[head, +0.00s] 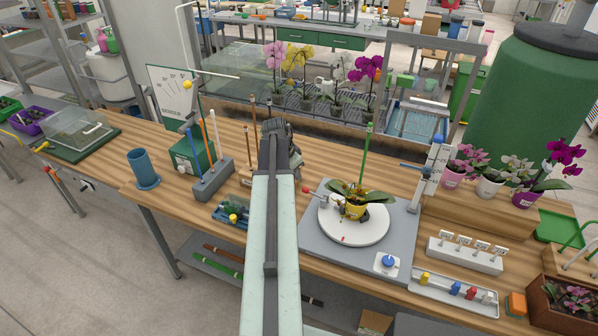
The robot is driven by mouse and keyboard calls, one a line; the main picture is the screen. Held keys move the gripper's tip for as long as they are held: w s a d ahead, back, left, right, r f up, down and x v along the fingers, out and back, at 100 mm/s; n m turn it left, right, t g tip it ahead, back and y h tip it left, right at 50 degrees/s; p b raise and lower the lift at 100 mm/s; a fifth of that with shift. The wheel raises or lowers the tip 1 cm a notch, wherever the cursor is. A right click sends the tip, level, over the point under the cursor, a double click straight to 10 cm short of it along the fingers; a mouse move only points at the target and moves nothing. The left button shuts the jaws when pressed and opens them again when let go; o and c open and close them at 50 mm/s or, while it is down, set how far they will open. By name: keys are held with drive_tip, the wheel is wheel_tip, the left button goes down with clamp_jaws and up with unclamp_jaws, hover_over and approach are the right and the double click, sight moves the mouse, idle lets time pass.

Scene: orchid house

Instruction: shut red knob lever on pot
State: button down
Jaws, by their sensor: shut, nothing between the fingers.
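A red knob (306,189) shows at the left edge of the plate, at the end of a thin lever that points toward the pot. How the lever joins the pot is too small to tell. My gripper (274,128) is at the far end of my arm, left of and beyond the red knob, apart from it. It is shut and empty; its fingertips are hard to make out.
A grey board (312,238) carries the plate and a blue knob (388,261). A grey rack (214,182) with upright rods stands to the left. A tray (455,291) of coloured pieces lies front right.

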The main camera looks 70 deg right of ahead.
drive_tip(key=p+v, duration=0.2)
drive_tip(key=v, duration=0.2)
drive_tip(key=shift+w+r, duration=0.2)
